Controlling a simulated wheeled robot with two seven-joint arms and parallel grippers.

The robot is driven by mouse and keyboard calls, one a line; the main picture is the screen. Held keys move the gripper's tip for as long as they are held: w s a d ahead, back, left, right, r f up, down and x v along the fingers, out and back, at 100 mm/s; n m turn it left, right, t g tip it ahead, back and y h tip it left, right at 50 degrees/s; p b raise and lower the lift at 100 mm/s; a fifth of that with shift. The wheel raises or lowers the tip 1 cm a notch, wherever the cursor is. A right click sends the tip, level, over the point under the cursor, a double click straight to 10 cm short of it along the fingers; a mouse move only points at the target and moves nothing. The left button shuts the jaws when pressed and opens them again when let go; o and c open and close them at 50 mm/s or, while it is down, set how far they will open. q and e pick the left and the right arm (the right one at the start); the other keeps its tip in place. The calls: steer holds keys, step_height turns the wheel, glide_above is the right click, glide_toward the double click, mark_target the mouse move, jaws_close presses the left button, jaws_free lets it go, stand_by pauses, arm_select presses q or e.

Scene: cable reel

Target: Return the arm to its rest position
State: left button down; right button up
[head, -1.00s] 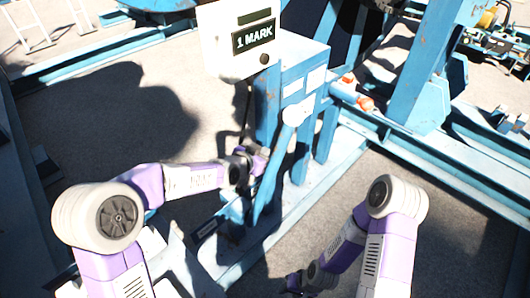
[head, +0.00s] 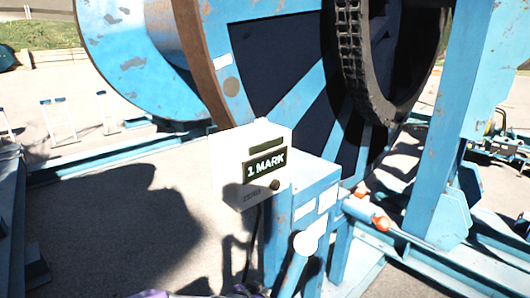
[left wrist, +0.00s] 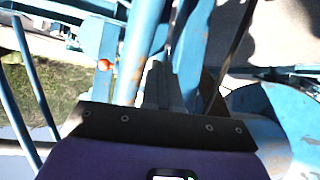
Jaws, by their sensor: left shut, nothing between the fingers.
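My left arm shows only as a purple sliver at the bottom edge of the head view, with the dark tip of its gripper (head: 243,291) just in frame below the control box. In the left wrist view the grey fingers of my left gripper (left wrist: 160,88) are together, with nothing visible between them. Blue metal frame parts lie beyond them. The white control box (head: 250,165) carries a dark "1 MARK" plate and a dark round knob. My right arm and gripper are out of view.
The large cable reel (head: 280,70), with blue spokes and a dark toothed ring, rises behind the box. A blue upright (head: 455,120) and base rails (head: 430,260) stand at the right. Open concrete floor (head: 100,230) lies at the left, partly in shadow.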

arm_select(q)
steer(key=s+a+f+n+g+y, duration=0.1)
steer(key=s+a+f+n+g, duration=0.15)
steer(key=s+f, duration=0.55)
steer(key=s+a+f+n+g+y, duration=0.15)
steer(key=s+a+f, duration=0.3)
steer(key=f, duration=0.45)
steer(key=s+a+f+n+g, duration=0.1)
steer(key=s+f, duration=0.3)
steer(key=s, duration=0.4)
steer(key=s+a+f+n+g, duration=0.1)
steer(key=s+f+n+g, duration=0.2)
steer(key=s, duration=0.6)
steer(key=shift+s+f+n+h, duration=0.25)
steer(key=shift+f+n+h, duration=0.1)
steer(key=shift+f+n, duration=0.2)
steer(key=shift+a, duration=0.1)
